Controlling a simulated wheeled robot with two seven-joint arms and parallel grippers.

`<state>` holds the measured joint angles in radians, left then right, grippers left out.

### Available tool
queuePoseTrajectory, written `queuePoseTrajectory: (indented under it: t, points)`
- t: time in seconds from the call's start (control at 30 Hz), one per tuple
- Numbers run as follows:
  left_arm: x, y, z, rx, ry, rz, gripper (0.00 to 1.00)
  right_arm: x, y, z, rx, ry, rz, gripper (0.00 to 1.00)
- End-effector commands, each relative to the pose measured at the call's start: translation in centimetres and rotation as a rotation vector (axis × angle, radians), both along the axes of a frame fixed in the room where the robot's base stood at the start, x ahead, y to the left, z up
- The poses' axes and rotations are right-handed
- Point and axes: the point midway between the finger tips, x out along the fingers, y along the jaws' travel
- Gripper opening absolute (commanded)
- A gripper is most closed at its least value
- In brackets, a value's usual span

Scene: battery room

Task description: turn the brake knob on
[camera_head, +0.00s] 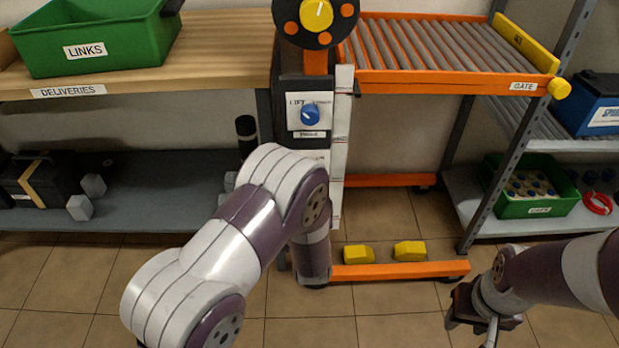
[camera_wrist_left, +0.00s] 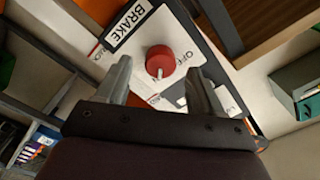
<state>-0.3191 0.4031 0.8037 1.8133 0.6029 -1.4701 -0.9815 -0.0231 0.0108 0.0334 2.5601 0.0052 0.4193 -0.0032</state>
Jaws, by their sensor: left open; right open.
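The red brake knob (camera_wrist_left: 159,58) shows in the left wrist view on a white plate (camera_wrist_left: 183,40) marked BRAKE, with an OFF label to its right. A small pale mark is on the knob's face. My left gripper (camera_wrist_left: 157,70) is open, with one finger to each side of the knob in the picture; I cannot tell whether either touches it. In the head view my left arm hides the brake knob and the left gripper. My right gripper (camera_head: 472,326) is open and empty, low at the right above the floor.
A blue lift knob (camera_head: 310,115) sits on the post above my left arm, below a yellow knob (camera_head: 317,13) on a dark disc. An orange roller rack (camera_head: 440,80) with a GATE label stands right of the post. A wooden shelf (camera_head: 215,50) holds a green LINKS bin (camera_head: 130,35).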

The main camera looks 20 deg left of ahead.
Motion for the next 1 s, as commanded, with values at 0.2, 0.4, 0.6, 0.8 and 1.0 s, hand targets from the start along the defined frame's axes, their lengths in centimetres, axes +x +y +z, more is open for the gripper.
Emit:
queuePoseTrajectory:
  t: [0.2,0.4,0.6,0.8,1.0]
  points:
    - [-5.6,-1.8,0.4,0.002,0.003,-0.007,0.67,0.0,0.0,1.8,0.000,0.000,0.000,0.43]
    - [-9.5,-2.9,0.2,0.002,0.004,-0.006,0.67,0.0,0.0,2.5,0.000,0.000,0.000,0.43]
    - [-10.6,-3.0,0.1,0.002,0.000,-0.001,0.67,0.0,0.0,2.5,0.000,0.000,0.000,0.43]
    - [-10.6,-3.0,0.0,0.001,0.000,0.000,0.67,0.0,0.0,2.5,0.000,0.000,0.000,0.43]
    - [-10.6,-3.0,0.0,0.001,0.001,-0.001,0.67,0.0,0.0,2.5,0.000,0.000,0.000,0.43]
